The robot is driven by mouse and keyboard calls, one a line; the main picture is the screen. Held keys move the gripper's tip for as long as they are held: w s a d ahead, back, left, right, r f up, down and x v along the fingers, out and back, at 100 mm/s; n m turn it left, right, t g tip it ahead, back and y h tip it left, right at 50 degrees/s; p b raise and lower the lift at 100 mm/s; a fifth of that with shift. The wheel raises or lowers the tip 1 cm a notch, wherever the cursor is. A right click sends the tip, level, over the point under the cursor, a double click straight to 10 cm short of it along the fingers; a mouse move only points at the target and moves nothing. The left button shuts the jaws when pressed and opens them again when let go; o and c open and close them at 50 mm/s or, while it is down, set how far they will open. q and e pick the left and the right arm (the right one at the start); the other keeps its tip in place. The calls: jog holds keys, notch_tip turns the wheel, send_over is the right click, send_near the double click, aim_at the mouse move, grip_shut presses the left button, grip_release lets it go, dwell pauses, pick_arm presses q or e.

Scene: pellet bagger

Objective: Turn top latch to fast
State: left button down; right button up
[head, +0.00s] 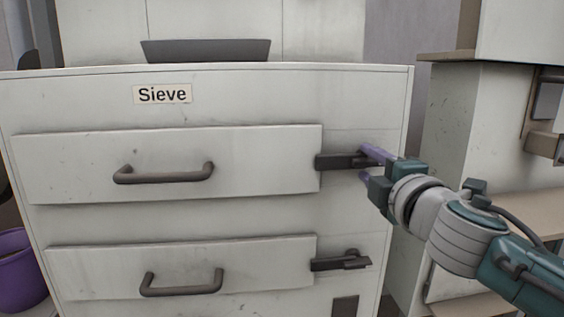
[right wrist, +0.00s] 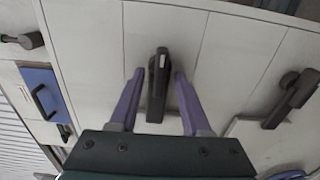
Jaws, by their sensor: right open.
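The top latch (head: 343,161) is a dark bar at the right end of the upper drawer (head: 250,150) of the cabinet marked Sieve. It lies about level, with its left end over the drawer's edge. My right gripper (head: 368,164) is open at the latch's right end, one purple finger above and one below. In the right wrist view the latch (right wrist: 157,95) stands between the two spread fingers (right wrist: 159,72), with a gap on each side. My left gripper is not in view.
The bottom latch (head: 341,262) lies about level at the lower drawer (head: 185,265). Both drawers have dark bar handles, upper (head: 165,177) and lower (head: 182,289). A purple bin (head: 20,268) stands at the left. Another cabinet (head: 475,130) and shelves are close on the right.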

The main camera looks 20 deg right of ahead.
jog(key=p+v, duration=0.1)
jog(key=v, duration=0.9)
jog(key=shift+r, duration=0.1)
